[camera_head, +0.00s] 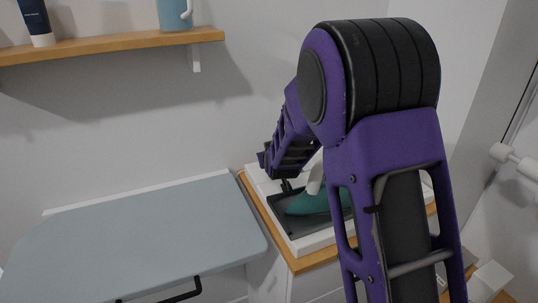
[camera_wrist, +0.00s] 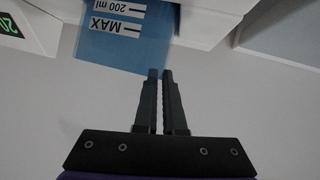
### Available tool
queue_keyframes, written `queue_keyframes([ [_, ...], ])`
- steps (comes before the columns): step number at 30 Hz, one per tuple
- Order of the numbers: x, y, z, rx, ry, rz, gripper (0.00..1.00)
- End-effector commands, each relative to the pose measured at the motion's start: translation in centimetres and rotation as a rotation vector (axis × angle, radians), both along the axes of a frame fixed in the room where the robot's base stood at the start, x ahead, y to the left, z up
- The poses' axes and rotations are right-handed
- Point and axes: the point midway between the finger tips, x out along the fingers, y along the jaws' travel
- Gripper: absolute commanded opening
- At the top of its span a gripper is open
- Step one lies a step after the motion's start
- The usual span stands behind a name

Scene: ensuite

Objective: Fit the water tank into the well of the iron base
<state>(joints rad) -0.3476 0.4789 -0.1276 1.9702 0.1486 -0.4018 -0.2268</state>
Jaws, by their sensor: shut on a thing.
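The water tank (camera_wrist: 112,40) is a translucent blue box with white MAX and 200 ml marks, upside down in the wrist view. My gripper (camera_wrist: 161,74) is nearly closed at a corner of the tank, shut on it; the exact contact is hard to see. The white iron base (camera_head: 314,241) sits at the wall in the head view, with a dark tray and a teal and white iron (camera_head: 308,204) on it. White housing of the base (camera_wrist: 206,12) shows beside the tank in the wrist view. The well is not clearly visible, nor is how far the tank sits in it.
The base stands on a wood-edged cabinet top (camera_head: 322,262). A grey-blue ironing board (camera_head: 140,235) lies to its left. A wooden shelf (camera_head: 110,46) holds a blue mug (camera_head: 174,14) and a dark tube (camera_head: 37,22). My arm hides part of the base.

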Motion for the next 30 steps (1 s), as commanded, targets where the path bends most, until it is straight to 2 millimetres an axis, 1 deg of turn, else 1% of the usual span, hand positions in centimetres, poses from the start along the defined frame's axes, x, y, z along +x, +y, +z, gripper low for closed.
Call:
queue_keyframes([
  [5, 0.1, 0.0, 0.3, 0.001, -0.006, 0.000, 0.00],
  [10, 0.1, 0.0, -0.2, 0.001, -0.006, 0.000, 0.00],
  [11, 0.0, 0.0, -0.1, 0.001, -0.003, 0.000, 0.12],
  [12, 0.0, 0.0, -0.1, 0.001, -0.003, 0.000, 0.20],
  [15, 0.0, 0.0, -0.1, 0.001, -0.003, 0.000, 0.37],
  [23, 0.0, 0.0, -0.1, 0.002, -0.003, 0.000, 0.37],
  [26, 0.0, 0.0, 0.3, 0.002, -0.003, 0.000, 0.37],
  [29, -0.7, 0.0, 0.7, 0.001, -0.005, 0.001, 0.37],
  [30, -1.3, -0.1, 1.0, 0.001, -0.005, 0.001, 0.37],
])
